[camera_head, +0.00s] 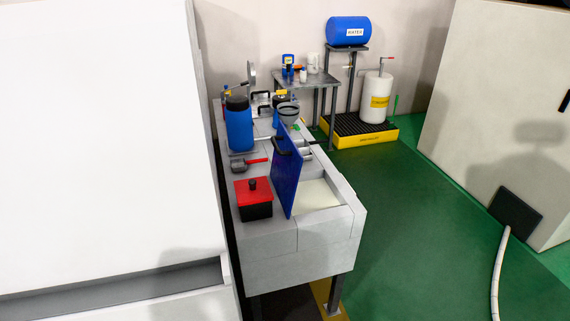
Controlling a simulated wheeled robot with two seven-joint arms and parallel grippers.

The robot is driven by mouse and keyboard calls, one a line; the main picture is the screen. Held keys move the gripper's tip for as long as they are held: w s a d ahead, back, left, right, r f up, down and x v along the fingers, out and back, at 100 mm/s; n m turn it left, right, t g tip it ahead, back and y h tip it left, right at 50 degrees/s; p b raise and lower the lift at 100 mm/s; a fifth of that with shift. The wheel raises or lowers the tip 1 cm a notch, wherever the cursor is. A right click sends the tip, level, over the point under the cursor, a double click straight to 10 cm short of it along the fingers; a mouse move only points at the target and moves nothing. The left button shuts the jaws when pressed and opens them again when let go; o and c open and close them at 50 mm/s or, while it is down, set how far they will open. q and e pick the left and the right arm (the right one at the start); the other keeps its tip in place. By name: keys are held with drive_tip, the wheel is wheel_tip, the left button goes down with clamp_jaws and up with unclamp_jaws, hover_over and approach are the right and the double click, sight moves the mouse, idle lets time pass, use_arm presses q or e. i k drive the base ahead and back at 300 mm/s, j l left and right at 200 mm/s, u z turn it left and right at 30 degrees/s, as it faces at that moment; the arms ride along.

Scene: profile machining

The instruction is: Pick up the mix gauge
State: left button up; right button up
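I cannot tell for certain which object is the mix gauge; nothing in view is readable under that name. Small items stand on the grey side table (318,79) at the back, among them a small blue and white object (288,66) and a white container (313,63). On the long grey bench (270,232) lies a dark scoop-like tool with a red handle (246,164). More small items at the bench's far end are partly hidden behind a blue canister (239,124). Neither of my grippers is in view.
A red box with a black knob (253,192) and an upright blue panel (285,177) stand on the bench. A blue water drum (348,31) and a white drum (376,98) on a yellow pallet (360,140) stand behind. Green floor (420,240) is open to the right, with a pale hose (498,270).

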sight(287, 59)
drive_tip(key=i+l+z, duration=1.25)
drive_tip(key=i+z, duration=0.2)
drive_tip(key=i, duration=0.2)
drive_tip(key=i+z, duration=0.3)
drive_tip(key=i, duration=0.15)
drive_tip(key=i+j+u, duration=0.15)
drive_tip(key=i+u, duration=0.85)
drive_tip(key=i+l+u, duration=0.3)
drive_tip(key=u, duration=0.15)
drive_tip(key=i+j+u, duration=0.1)
drive_tip(key=i+u, duration=0.15)
drive_tip(key=i, duration=0.4)
drive_tip(key=i+u, duration=0.3)
drive_tip(key=i, duration=0.3)
drive_tip(key=i+l+u, duration=0.25)
drive_tip(key=i, duration=0.35)
